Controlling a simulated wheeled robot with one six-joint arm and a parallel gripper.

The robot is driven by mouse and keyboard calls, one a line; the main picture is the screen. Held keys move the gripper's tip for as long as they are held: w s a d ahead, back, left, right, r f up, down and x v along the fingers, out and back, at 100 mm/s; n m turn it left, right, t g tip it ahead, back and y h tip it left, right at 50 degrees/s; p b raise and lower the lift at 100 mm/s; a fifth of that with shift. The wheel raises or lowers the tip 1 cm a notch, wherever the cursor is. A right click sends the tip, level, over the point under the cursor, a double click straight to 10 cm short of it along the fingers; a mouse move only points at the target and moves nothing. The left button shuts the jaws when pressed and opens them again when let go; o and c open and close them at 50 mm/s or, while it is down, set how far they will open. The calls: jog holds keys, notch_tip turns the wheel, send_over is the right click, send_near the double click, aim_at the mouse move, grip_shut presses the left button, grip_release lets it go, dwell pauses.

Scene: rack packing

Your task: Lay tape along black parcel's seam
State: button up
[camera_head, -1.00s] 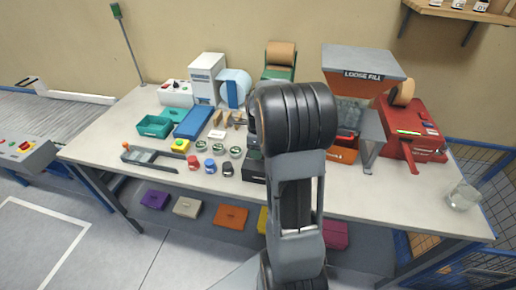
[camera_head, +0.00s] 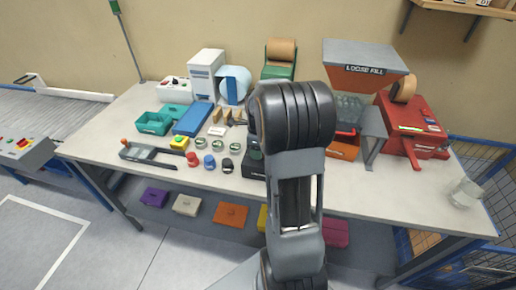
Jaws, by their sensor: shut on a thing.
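The black parcel (camera_head: 253,169) is a dark box on the bench, just left of my arm. Its right part is hidden behind the arm, and I cannot make out its seam. My gripper (camera_head: 253,141) is mostly hidden behind my arm's large black joint; only a dark sliver shows at the joint's left edge, above the parcel. It is shut on a small greenish, round-looking thing (camera_head: 256,155), perhaps a tape roll, low over or touching the parcel; I cannot tell which. The fingertips are not clearly visible.
Several small round items, including a red one (camera_head: 193,159) and a blue one (camera_head: 209,162), stand left of the parcel. A teal bin (camera_head: 153,124) and blue tray (camera_head: 193,119) are farther left. The loose-fill hopper (camera_head: 362,70) and red machine (camera_head: 415,135) stand right.

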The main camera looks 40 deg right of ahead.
jog(key=shift+f+b, duration=0.6)
jog(key=shift+f, duration=0.3)
jog(key=o, duration=1)
jog(key=shift+c, duration=0.2)
notch_tip(320, 180, up, 14)
jog(key=shift+f, duration=0.1)
